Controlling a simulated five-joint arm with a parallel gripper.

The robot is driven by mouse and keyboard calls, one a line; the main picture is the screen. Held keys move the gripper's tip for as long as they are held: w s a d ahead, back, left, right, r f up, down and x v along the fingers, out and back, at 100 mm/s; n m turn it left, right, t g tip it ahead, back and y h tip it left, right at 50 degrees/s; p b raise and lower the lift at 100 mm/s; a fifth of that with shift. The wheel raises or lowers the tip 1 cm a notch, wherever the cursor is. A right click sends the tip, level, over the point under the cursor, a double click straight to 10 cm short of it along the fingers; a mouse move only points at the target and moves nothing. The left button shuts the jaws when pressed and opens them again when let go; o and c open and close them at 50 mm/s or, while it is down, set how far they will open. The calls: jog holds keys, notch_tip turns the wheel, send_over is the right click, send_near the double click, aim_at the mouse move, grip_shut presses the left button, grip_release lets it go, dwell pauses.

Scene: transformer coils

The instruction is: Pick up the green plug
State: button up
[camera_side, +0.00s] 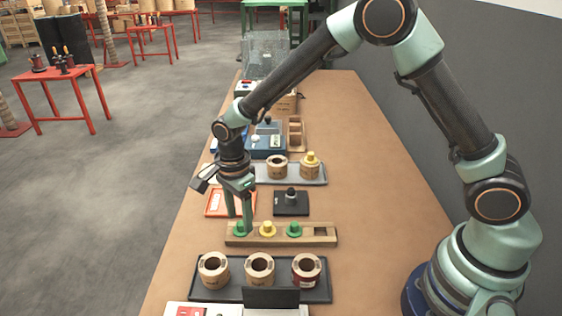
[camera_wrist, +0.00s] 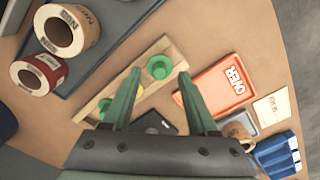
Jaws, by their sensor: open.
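A wooden strip (camera_side: 281,240) holds a row of plugs: a green plug (camera_side: 240,230) at the left end, a yellow plug (camera_side: 267,230), then another green plug (camera_side: 294,230). An empty square recess is at the right end. My gripper (camera_side: 239,224) is open and points down over the left green plug. In the wrist view that plug (camera_wrist: 159,67) shows between my two green fingers (camera_wrist: 160,74), with nothing gripped. I cannot tell whether the fingertips touch it. The yellow plug is partly hidden by a finger in the wrist view.
A dark tray (camera_side: 240,292) with three coils lies in front of the strip. An orange-red tray (camera_side: 217,207) and a black pad with a knob (camera_side: 291,203) lie behind it. A grey tray (camera_side: 318,177) with two coils, one topped yellow, is further back. Bare table lies to the right.

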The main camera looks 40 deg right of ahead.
jog(key=shift+f, duration=0.85)
jog(key=shift+c, duration=0.3)
grip_shut()
